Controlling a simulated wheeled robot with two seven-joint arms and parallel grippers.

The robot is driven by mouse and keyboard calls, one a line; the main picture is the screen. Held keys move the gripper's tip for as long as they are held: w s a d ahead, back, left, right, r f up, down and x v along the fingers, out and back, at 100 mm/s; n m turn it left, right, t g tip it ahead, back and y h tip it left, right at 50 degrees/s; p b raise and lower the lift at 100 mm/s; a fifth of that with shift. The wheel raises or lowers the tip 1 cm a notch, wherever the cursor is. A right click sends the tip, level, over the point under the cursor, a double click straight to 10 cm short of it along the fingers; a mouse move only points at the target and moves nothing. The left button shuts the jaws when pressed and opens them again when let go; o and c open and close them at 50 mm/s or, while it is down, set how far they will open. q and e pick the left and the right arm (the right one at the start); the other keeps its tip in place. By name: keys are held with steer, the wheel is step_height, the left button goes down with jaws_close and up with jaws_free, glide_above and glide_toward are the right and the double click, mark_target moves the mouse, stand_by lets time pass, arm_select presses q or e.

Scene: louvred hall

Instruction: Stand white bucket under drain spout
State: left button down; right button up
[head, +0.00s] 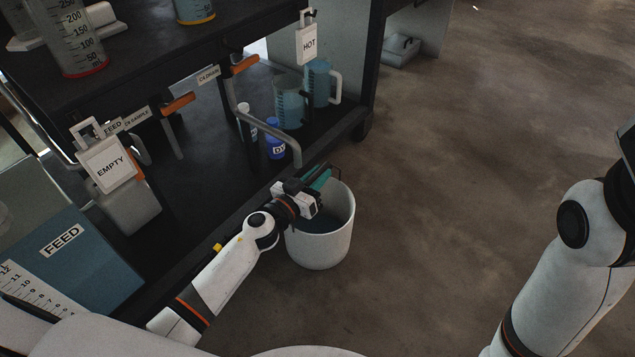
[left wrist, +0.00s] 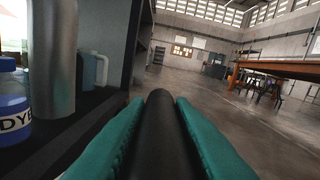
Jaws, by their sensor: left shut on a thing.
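The white bucket (head: 322,248) is upright beside the dark bench at the centre of the head view. My left gripper (head: 322,180) is over its rim, shut on a dark bar, the bucket's handle (left wrist: 160,125), between teal fingers in the left wrist view. I cannot tell whether the bucket touches the floor. The drain spout (head: 281,140) is a grey bent pipe running down from the tag "C4 DRAIN" (head: 209,75). A grey pipe (left wrist: 52,60), apparently the spout, stands left in the wrist view. My right gripper is out of view.
On the bench's lower shelf stand blue-tinted jugs (head: 318,82) and a blue dye bottle (head: 275,140). An "EMPTY" tag (head: 110,166) and a blue "FEED" container (head: 75,260) are at left. A "HOT" tag (head: 308,42) hangs above. Floor to the right is clear.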

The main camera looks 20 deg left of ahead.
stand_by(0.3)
arm_select(q)
steer(key=shift+f, duration=0.15)
steer(key=c, duration=1.3)
jaws_free()
steer(key=shift+o, duration=0.2)
